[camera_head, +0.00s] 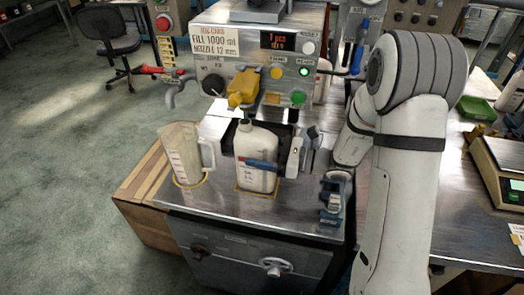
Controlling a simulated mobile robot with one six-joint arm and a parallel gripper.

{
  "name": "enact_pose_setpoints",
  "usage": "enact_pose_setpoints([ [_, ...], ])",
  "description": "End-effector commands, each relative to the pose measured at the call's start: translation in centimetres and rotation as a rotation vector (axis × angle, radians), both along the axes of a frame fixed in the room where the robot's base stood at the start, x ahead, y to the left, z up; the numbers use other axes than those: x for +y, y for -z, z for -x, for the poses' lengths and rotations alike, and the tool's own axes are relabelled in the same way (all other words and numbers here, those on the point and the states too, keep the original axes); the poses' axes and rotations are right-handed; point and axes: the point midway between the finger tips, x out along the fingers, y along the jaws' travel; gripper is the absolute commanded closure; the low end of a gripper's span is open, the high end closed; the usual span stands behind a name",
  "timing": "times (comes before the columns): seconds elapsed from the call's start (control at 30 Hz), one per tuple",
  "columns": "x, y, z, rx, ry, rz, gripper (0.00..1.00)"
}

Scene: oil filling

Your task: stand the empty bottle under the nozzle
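The white bottle (257,142) stands upright on the metal bench top, within a yellow outlined square (243,189). Its neck is just below and a little right of the yellow nozzle part (241,88) in the picture; I cannot tell whether it is exactly under the outlet. My gripper (262,165) reaches in from the right at the bottle's mid height. A blue and dark finger crosses the front of the bottle. The other finger is hidden, so I cannot tell whether they press on it.
A clear measuring jug (183,155) stands left of the bottle. A blue and grey fixture (333,198) is at the right front. The filling machine (212,68) with buttons rises behind. A scale (499,165) and a green tray (476,109) are on the right table.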

Motion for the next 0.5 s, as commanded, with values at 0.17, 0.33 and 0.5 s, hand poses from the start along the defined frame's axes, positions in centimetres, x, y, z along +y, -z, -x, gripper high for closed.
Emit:
enact_pose_setpoints([
  [0.17,0.0,0.0,0.0,0.000,0.000,0.000,0.19],
  [0.33,-0.1,0.0,0.0,0.000,0.000,0.000,0.19],
  [0.5,-1.7,0.1,0.2,0.000,0.004,0.001,0.19],
])
